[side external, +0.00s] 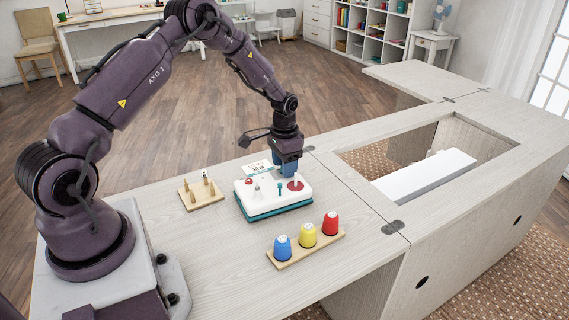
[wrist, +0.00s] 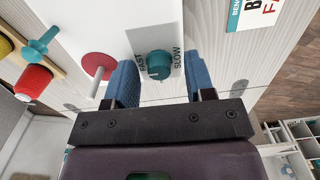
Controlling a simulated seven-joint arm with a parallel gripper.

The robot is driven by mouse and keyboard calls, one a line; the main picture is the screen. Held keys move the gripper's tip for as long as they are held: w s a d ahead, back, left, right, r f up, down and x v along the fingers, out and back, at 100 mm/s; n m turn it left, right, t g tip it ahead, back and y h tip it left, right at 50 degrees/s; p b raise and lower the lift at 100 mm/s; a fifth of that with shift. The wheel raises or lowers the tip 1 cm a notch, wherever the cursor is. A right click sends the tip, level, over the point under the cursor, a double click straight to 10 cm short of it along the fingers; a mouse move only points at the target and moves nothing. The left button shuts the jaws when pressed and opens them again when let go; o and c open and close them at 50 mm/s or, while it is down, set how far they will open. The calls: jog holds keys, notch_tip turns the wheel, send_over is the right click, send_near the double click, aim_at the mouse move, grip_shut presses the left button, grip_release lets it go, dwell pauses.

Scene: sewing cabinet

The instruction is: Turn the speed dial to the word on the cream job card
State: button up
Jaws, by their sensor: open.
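The teal speed dial (wrist: 159,66) sits on the white top of a control box (side external: 262,203). In the wrist view, FAST is printed to its left and SLOW to its right; I cannot tell where its pointer stands. My gripper (side external: 287,171) is over the box's far right part. Its blue fingers are open (wrist: 160,80), one on either side of the dial, with gaps between. In the side view the gripper hides the dial.
A red disc on a post (wrist: 99,65) stands close to the left finger. A teal lever (side external: 280,187) is also on the box. A board with wooden pegs (side external: 203,194) is left. A rack with blue, yellow and red caps (side external: 306,247) is in front. The cabinet opening (side external: 425,165) is right.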

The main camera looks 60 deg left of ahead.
jog(key=shift+r, duration=0.1)
notch_tip(320, 180, up, 13)
dwell(0.4)
jog(key=s+d+r+t, duration=0.2)
jog(key=s+d+r, duration=0.6)
jog(key=s, duration=0.4)
jog(key=s+d+r+t, duration=0.3)
jog(key=s+d+r, duration=0.5)
jog(key=s+d, duration=0.2)
jog(key=shift+s+r+t, duration=0.3)
jog(key=shift+s+r, duration=0.1)
jog(key=shift+s, duration=0.6)
